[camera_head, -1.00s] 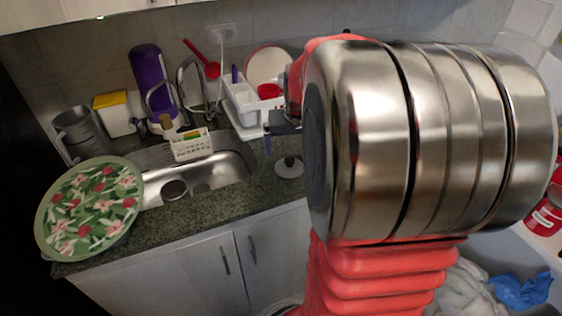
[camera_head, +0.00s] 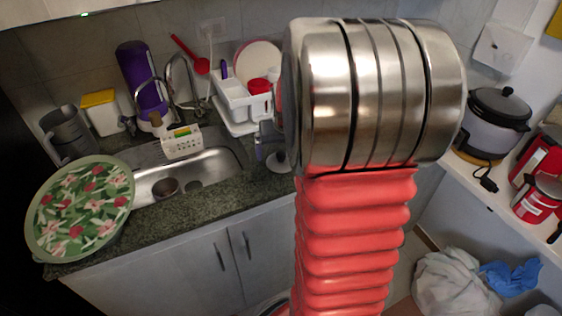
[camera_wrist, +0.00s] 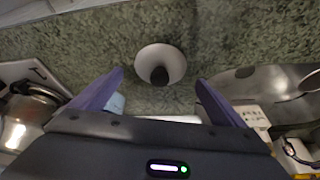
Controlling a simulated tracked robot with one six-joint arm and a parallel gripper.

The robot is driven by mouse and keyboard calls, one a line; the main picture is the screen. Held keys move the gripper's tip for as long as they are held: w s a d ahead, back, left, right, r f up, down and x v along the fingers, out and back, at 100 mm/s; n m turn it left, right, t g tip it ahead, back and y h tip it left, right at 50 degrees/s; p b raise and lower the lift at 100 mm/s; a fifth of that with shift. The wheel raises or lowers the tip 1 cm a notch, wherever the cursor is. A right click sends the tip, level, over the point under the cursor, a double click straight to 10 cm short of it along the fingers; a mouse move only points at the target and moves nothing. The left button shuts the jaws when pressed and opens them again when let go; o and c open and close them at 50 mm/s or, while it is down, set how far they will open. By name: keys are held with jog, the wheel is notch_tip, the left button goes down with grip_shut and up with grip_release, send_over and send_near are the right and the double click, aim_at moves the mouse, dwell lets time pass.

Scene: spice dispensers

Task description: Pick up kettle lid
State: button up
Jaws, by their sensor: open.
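The kettle lid (camera_wrist: 148,58) is a small round pale lid with a dark knob. It lies knob up on the dark green speckled counter (camera_wrist: 100,45). In the head view the lid (camera_head: 279,166) lies right of the sink, partly hidden by my gripper (camera_head: 265,141). In the wrist view my gripper (camera_wrist: 160,80) is open and empty. Its two purple fingers stand apart on either side of the lid, with the lid centred between and slightly beyond their tips. I see no contact with the lid.
The metal sink (camera_head: 205,172) holds a small white basket (camera_head: 182,148). A white dish rack (camera_head: 240,105) stands behind the lid. A shiny metal vessel (camera_wrist: 22,120) is at the left of the wrist view. Counter around the lid is clear.

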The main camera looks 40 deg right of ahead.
aim_at(281, 154)
jog(key=shift+x, duration=1.65)
jog(key=shift+s, duration=0.1)
jog(key=shift+c, duration=0.4)
jog(key=c, duration=1.1)
jog(key=shift+c, duration=0.2)
notch_tip(281, 154, up, 10)
jog(key=shift+r, duration=0.1)
